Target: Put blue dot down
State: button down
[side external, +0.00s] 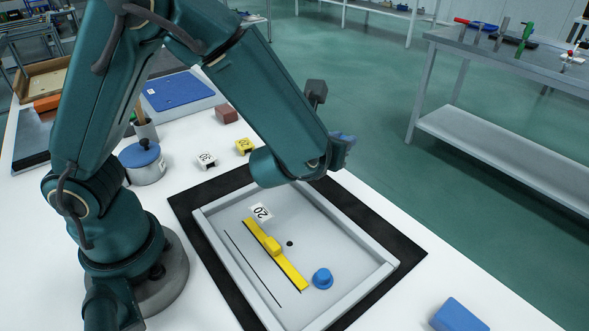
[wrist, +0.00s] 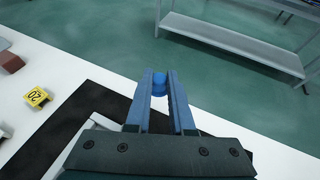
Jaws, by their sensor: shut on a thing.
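My gripper (side external: 343,148) is raised above the far right side of the panel fixture (side external: 375,277). In the wrist view its two blue fingers (wrist: 161,88) are shut on a small blue round piece, the blue dot (wrist: 160,78). In the side view the held dot is hard to tell apart from the fingers. The grey panel has a raised rim, a yellow slider bar (side external: 292,275), a thin dark slot (side external: 250,266) and a small dark round spot (side external: 290,243). A blue knob (side external: 322,279) stands upright near the panel's front right, apart from my gripper.
A black mat (side external: 408,251) lies under the panel. A blue block (side external: 458,316) lies front right.

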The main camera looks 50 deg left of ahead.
jog(key=s+a+r+n+g+y, duration=0.1)
jog(key=s+a+r+n+y, duration=0.1)
jog(key=s+a+r, duration=0.5)
jog(key=s+f+n+g+y, duration=0.1)
jog(key=s+f+n+g, duration=0.3)
jog(key=s+n+g, duration=0.55)
jog(key=s+f+n+g+y, duration=0.2)
jog(key=s+f+n+g, duration=0.1)
jog(key=s+n+g, duration=0.65)
jog(key=w+d+r+n+g+h, duration=0.1)
jog(key=w+d+n+h, duration=0.15)
jog(key=n+h, duration=0.75)
jog(key=w+d+n+g+h, duration=0.15)
jog(key=d+n+h, duration=0.25)
jog(key=n+h, duration=0.6)
jog(key=w+a+n+t+h, duration=0.3)
jog(key=w+a+n+t, duration=0.15)
jog(key=n+t, duration=0.4)
jog(key=t, duration=0.2)
send_over(284, 238)
notch_tip(284, 238, down, 8)
jog(key=shift+r, duration=0.25)
jog(key=shift+f, duration=2)
